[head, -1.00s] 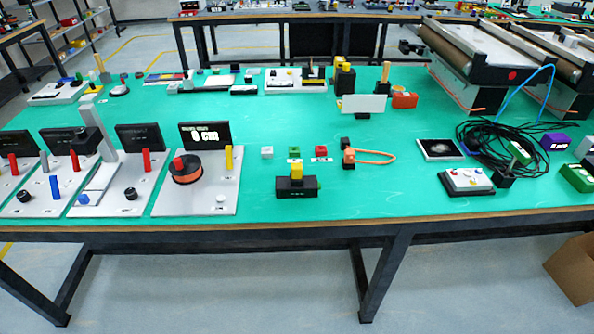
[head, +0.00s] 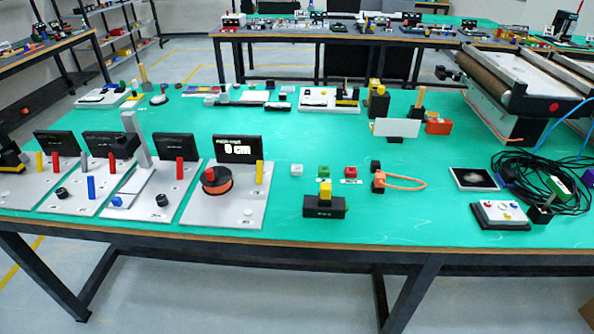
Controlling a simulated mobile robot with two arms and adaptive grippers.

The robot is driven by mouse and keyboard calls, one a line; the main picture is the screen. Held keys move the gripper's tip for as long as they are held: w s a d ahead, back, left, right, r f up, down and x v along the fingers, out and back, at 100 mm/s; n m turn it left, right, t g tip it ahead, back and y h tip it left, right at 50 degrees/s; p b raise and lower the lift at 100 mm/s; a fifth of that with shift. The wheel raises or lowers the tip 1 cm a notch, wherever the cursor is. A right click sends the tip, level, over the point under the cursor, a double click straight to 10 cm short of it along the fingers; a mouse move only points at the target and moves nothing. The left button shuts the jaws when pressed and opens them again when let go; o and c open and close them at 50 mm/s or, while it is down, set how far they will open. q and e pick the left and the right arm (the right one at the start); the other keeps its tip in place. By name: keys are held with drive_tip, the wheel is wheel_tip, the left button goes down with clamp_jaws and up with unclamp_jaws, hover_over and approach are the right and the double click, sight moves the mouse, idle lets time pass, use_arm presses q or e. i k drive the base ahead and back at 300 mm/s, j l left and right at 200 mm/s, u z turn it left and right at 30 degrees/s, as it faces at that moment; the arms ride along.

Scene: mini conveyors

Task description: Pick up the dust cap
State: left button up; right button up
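No part I can surely name as the dust cap stands out. The black cube is just behind an orange block (head: 379,182) with an orange loop of cable (head: 407,183). In front of the cubes stands a black block (head: 324,207) with a yellow piece (head: 325,191) upright on top. Neither of my grippers is in view.
Grey boards with black displays fill the table's left front, one with an orange spool (head: 217,188). A white button box (head: 500,215) and tangled black cable (head: 540,178) lie at right. The green table (head: 420,215) is clear between the orange loop and the front edge.

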sight(325, 188)
drive_tip(key=i+l+u, duration=0.15)
drive_tip(key=l+u, duration=0.15)
drive_tip(key=i+l+u, duration=0.1)
drive_tip(key=l+u, duration=0.15)
drive_tip(key=i+l+u, duration=0.1)
drive_tip(key=l+u, duration=0.2)
drive_tip(key=l, duration=0.2)
drive_tip(key=l+u, duration=0.3)
drive_tip(key=i+l, duration=0.05)
drive_tip(key=l, duration=0.05)
